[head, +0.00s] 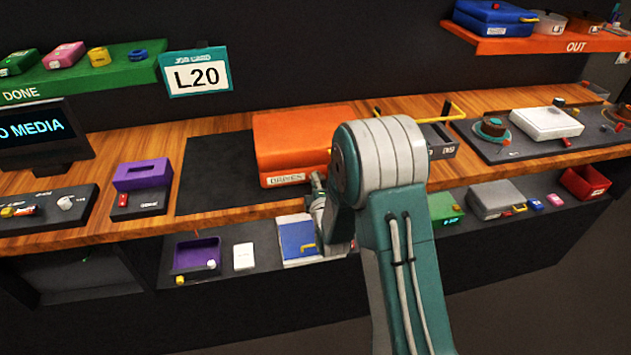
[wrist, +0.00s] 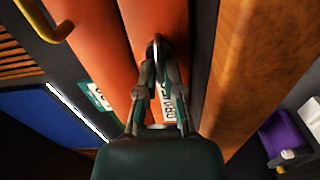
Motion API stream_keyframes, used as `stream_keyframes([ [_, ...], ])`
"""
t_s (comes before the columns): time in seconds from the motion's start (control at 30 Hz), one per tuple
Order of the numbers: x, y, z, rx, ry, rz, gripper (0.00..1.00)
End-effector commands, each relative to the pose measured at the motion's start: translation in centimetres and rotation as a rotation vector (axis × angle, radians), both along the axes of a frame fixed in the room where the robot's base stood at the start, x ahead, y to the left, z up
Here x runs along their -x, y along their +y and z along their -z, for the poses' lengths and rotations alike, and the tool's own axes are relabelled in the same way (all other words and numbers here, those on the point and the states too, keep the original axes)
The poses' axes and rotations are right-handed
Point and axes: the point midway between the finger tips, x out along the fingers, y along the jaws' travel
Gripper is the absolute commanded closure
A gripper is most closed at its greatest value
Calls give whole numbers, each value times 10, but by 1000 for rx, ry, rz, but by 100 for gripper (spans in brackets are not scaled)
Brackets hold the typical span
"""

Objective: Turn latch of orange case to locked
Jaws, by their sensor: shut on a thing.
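The orange case (head: 295,130) sits on a black mat on the wooden counter, with a DRIVES label on its front. In the wrist view the orange case (wrist: 130,25) fills the upper middle, with its label partly behind my fingers. My gripper (wrist: 158,60) is at the case's front, its fingertips closed on a small dark latch (wrist: 156,46). In the head view my gripper (head: 318,186) shows only in part, at the case's lower front edge; my arm covers the case's right side. The latch's exact angle cannot be told.
A purple box (head: 143,174) stands left on the counter, with bare black mat (head: 215,170) between it and the case. A yellow handle (head: 455,108) rises behind my arm. A lower shelf holds a blue item (head: 298,238) and a purple tray (head: 195,256).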

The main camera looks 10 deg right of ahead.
Motion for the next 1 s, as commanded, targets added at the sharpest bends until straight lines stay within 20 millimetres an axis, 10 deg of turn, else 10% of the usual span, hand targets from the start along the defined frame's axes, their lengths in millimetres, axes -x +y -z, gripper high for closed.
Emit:
stream_keyframes([
  [0.77, 1, 4, 5, 97, 11, -9, 100],
  [0.83, 1, 3, 5, 97, 11, -9, 59],
  [1.0, 1, 2, 4, 96, 9, -5, 56],
])
